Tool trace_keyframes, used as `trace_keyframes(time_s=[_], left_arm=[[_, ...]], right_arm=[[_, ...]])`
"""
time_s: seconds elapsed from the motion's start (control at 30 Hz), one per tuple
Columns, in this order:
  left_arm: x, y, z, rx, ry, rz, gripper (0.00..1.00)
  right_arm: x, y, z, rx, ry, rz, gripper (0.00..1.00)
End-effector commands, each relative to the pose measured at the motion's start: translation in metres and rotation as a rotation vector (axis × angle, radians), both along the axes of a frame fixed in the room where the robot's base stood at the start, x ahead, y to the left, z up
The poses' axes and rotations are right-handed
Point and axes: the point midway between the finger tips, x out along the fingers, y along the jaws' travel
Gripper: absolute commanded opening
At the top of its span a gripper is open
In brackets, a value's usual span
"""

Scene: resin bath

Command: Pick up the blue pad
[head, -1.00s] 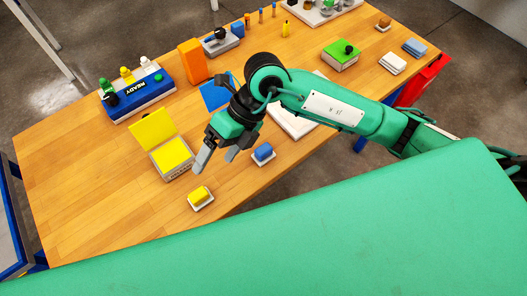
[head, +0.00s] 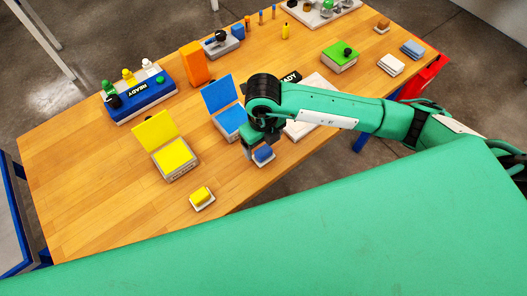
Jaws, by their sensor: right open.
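The blue pad (head: 263,155) is a small blue block on a white holder near the table's front edge, in the head view. My right gripper (head: 259,150) points down right at the pad, just above or around it. Its jaws are open. The arm hides part of the fingers, and I cannot tell whether they touch the pad. My left gripper is not in view.
A yellow pad (head: 202,195) sits on a white holder to the left. An open yellow box (head: 171,158) and an open blue box (head: 224,108) stand behind. A white tray (head: 303,125) lies right of my gripper.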

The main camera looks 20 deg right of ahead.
Motion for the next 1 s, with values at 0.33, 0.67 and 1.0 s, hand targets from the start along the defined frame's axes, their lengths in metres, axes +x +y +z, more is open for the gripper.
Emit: trace_keyframes(time_s=[0.33, 0.67, 1.0], left_arm=[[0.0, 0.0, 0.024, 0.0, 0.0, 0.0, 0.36], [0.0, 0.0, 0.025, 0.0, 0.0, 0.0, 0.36], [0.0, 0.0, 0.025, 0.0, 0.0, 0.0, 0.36]], right_arm=[[-0.002, -0.001, -0.039, -0.001, 0.005, -0.001, 0.8], [-0.001, -0.001, -0.054, 0.001, 0.0, 0.0, 0.8], [-0.001, -0.001, -0.053, 0.001, 0.0, 0.0, 0.31]])
